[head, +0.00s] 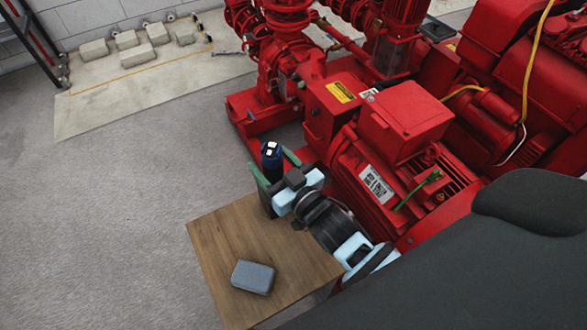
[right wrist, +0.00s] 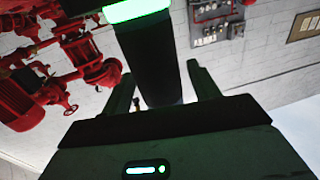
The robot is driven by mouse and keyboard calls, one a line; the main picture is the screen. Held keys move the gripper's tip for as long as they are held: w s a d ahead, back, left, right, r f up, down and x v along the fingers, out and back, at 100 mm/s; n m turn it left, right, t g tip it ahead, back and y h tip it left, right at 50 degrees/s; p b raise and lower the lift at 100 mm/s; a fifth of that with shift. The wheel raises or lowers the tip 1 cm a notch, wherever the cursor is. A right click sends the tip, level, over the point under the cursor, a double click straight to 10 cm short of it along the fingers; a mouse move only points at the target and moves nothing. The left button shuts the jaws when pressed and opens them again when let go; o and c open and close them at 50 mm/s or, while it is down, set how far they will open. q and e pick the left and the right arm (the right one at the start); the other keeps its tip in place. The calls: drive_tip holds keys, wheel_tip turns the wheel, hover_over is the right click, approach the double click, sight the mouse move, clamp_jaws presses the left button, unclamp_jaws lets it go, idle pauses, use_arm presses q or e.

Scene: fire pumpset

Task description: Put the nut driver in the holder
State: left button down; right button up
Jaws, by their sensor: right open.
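A slim green tool (head: 417,190), which looks like the nut driver, lies on the red motor in the head view. The right wrist view shows this cylinder (right wrist: 150,55) between the fingers, with a bright green band. I cannot tell whether the fingers touch it. Nothing in view is clearly the holder; I cannot tell if the cylinder is it. My left gripper is out of view.
The wooden table (head: 215,240) carries a small grey case (head: 253,277) near its front. The red pumpset (head: 330,110) stands close behind and right of the table. Concrete blocks (head: 137,58) lie by the back wall. The floor at left is clear.

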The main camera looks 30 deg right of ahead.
drive_tip(key=s+d, duration=0.2)
drive_tip(key=s, duration=0.8)
drive_tip(key=shift+p, duration=0.4)
drive_tip(key=s+f+g, duration=0.1)
drive_tip(key=s+f, duration=0.2)
drive_tip(key=s+d+f+g, duration=0.1)
drive_tip(key=s+f+g, duration=0.1)
drive_tip(key=s+f, duration=0.2)
drive_tip(key=s+f+g+h, duration=0.1)
drive_tip(key=s+f, duration=0.3)
drive_tip(key=shift+d+g, duration=0.2)
drive_tip(key=shift+g, duration=0.1)
drive_tip(key=s+f+g, duration=0.3)
drive_tip(key=s+f, duration=0.1)
drive_tip(key=s, duration=0.6)
drive_tip(key=s+d+f+g, duration=0.1)
drive_tip(key=s+f+g, duration=0.2)
drive_tip(key=s, duration=0.7)
drive_tip(key=shift+s+d+f+g+h, duration=0.2)
drive_tip(key=shift+s+f+g+h, duration=0.15)
drive_tip(key=shift+f, duration=0.3)
